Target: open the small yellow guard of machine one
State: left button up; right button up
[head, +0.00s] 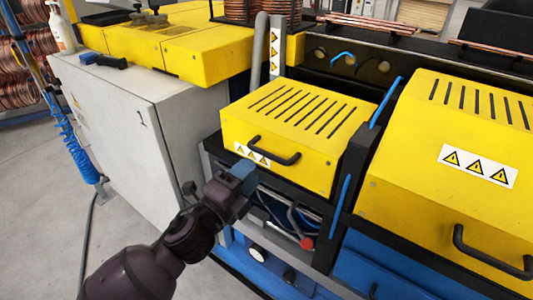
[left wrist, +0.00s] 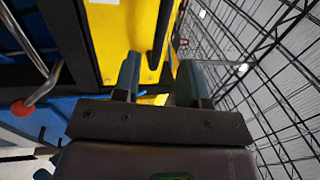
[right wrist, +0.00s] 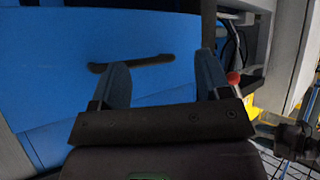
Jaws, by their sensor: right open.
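The small yellow guard (head: 300,118) has a slotted top and is down on its machine in the middle of the head view. Its black bar handle (head: 275,158) is on the front face, beside a warning label. My left gripper (head: 243,176) is just in front of and below the handle's left end. In the left wrist view my left gripper (left wrist: 160,82) is open, with the black handle (left wrist: 160,38) ahead of the gap; contact cannot be told. My right gripper (right wrist: 162,80) is open and empty, facing a blue panel (right wrist: 70,50); it is outside the head view.
A larger yellow guard (head: 450,135) with its own black handle (head: 490,262) stands at the right. A grey cabinet (head: 135,125) stands at the left. A red knob (head: 307,243) and hoses are below the small guard. Blue upright bars flank its right side.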

aim_at(267, 154)
pick_arm(q)
jog(key=shift+x, duration=3.55)
jog(key=shift+f, duration=0.1)
grip_shut()
